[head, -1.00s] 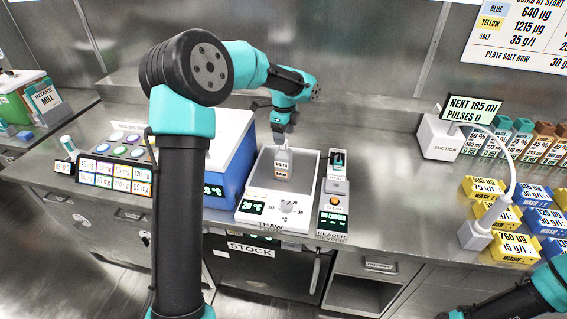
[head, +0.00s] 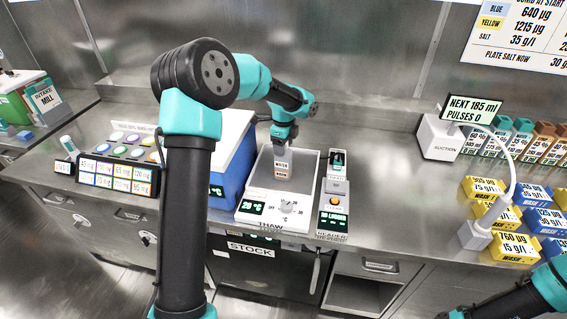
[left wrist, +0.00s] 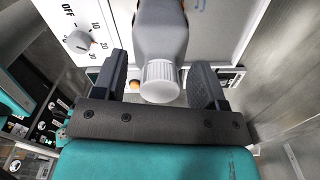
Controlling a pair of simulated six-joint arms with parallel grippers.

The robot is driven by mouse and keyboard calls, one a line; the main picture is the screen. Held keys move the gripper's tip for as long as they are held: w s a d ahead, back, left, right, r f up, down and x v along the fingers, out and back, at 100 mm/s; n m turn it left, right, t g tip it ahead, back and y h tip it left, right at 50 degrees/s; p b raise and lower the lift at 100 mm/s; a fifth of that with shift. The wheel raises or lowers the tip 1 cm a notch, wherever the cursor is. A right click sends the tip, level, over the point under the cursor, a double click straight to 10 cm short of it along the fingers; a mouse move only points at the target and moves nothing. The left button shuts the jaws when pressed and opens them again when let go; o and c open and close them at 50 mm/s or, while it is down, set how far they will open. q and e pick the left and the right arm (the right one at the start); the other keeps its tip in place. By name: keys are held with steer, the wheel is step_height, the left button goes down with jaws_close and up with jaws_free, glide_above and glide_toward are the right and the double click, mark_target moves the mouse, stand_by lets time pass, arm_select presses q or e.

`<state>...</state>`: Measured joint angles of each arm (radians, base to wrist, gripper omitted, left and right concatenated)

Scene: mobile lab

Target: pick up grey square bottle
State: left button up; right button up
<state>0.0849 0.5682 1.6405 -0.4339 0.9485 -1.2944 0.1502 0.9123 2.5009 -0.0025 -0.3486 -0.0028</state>
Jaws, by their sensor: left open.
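The grey square bottle (head: 283,169) stands upright in the white tray of the thaw unit (head: 252,190) in the head view, with a label on its front. In the left wrist view the bottle (left wrist: 160,40) shows with its white ribbed cap (left wrist: 160,81) towards the camera. My left gripper (left wrist: 158,75) is open, with one dark finger on each side of the bottle's neck and cap. Gaps show between the fingers and the cap. In the head view the left gripper (head: 282,142) is right above the bottle and partly covers its top.
A blue and white box (head: 232,160) stands left of the thaw unit, and a small reader (head: 334,200) stands close on its right. A suction unit (head: 437,138) and blue and yellow wash boxes (head: 488,190) are further right. Counter between is clear.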

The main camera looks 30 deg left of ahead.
arm_select(q)
jaws_close()
stand_by(0.6)
